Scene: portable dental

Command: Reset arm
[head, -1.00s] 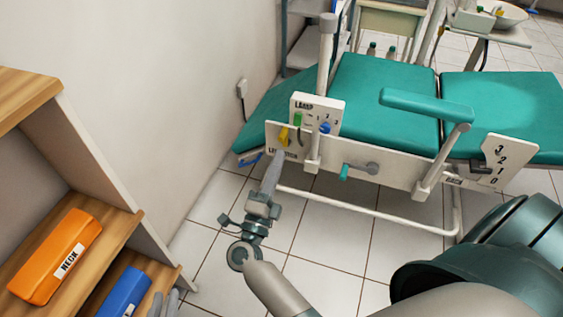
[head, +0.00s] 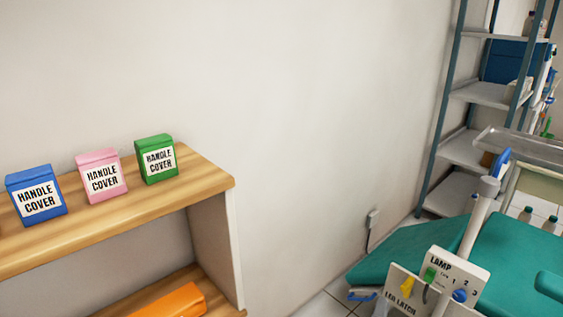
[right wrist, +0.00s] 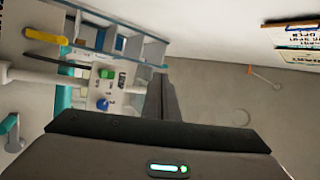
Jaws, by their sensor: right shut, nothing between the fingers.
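The panel also shows in the right wrist view (right wrist: 118,98). I cannot tell whether the gripper touches the panel. My left gripper is not in view.
A wooden shelf (head: 110,225) at left holds blue, pink and green handle cover boxes, with an orange case (head: 172,302) below. The green dental chair (head: 515,255) is at lower right. A metal rack (head: 470,95) stands behind it.

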